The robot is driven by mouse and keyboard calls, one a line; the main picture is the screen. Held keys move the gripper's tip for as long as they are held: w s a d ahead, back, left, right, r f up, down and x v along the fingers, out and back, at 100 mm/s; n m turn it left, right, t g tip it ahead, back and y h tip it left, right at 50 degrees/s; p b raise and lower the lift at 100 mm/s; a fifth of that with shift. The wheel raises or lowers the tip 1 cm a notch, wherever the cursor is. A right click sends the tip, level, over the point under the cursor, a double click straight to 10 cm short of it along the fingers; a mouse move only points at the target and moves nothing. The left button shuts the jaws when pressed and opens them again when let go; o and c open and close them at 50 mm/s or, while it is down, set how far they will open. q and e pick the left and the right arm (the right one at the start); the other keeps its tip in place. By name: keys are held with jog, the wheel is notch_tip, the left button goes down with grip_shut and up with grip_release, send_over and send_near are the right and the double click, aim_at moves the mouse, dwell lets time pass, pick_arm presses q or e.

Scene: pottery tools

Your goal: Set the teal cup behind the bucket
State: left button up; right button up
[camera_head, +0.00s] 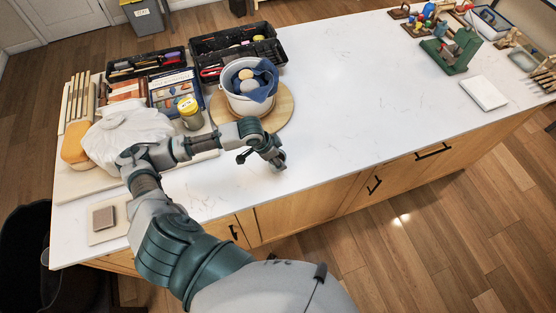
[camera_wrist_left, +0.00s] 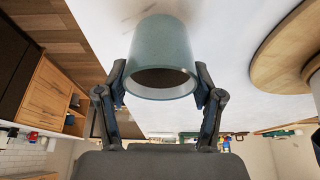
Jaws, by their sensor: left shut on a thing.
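The teal cup (camera_wrist_left: 162,52) shows in the left wrist view between the two fingers of my left gripper (camera_wrist_left: 160,98), its open rim toward the camera. The fingers press on it from both sides. In the head view my left gripper (camera_head: 277,160) is over the front part of the counter, where the cup is mostly hidden by the gripper. The white bucket (camera_head: 243,104) stands behind and to the left of the gripper, on a round wooden board (camera_head: 284,108). I cannot tell whether the cup touches the counter.
The bucket holds a blue cloth (camera_head: 262,93) and sponges. Black toolboxes (camera_head: 217,45) stand close behind it. A yellow-lidded jar (camera_head: 189,113) and a white cloth (camera_head: 125,137) lie to the left. The counter (camera_head: 350,90) is clear to the right of the board.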

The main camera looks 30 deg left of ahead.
pick_arm(q)
jog(key=f, duration=0.2)
jog(key=shift+a+f, duration=0.35)
jog(key=o, duration=1.2)
jog(key=shift+d, duration=0.2)
jog(key=shift+o, duration=0.6)
jog(key=shift+d, duration=0.1)
jog(key=shift+d+r, duration=0.1)
jog(key=shift+d, duration=0.1)
jog(key=shift+a+r, duration=0.1)
jog(key=shift+r, duration=0.05)
jog(key=v, duration=1.1)
jog(key=shift+r, duration=0.35)
pick_arm(e)
jog(key=shift+s+a, duration=0.1)
jog(key=shift+a, duration=0.6)
